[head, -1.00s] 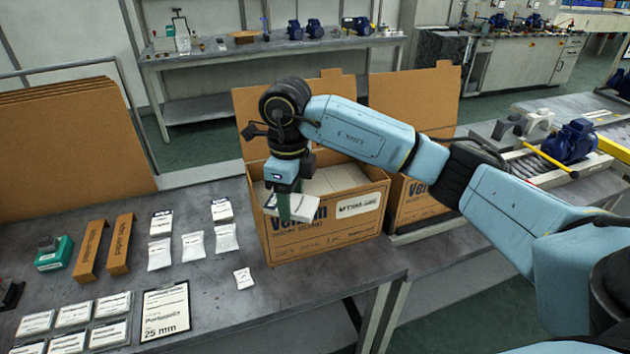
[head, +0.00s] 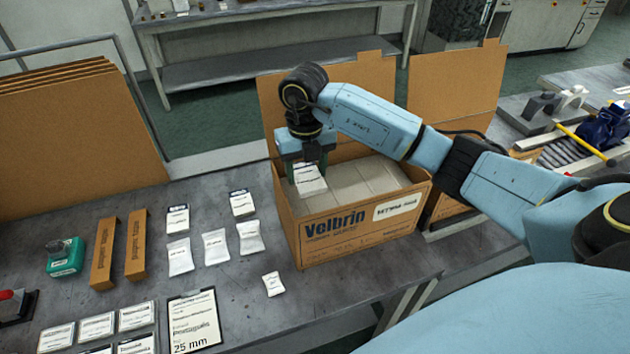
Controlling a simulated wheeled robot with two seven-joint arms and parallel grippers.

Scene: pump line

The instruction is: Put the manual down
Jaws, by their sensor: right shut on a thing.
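My right gripper (head: 309,172) points down over the left part of the open cardboard box (head: 345,237) marked Velbrin. It is shut on the manual (head: 309,181), a small white booklet with dark print. The manual hangs inside the box opening, near its back left corner. Pale grey-white blocks or cartons (head: 365,185) fill the rest of the box to below its rim. I cannot tell whether the manual touches anything beneath it. My left gripper is not in view.
White packets (head: 215,246) and labelled cards (head: 97,327) lie on the grey table left of the box. Two brown cartons (head: 104,252), a green device (head: 65,257) and a clipboard (head: 194,320) are there too. A second open box (head: 455,195) stands to the right.

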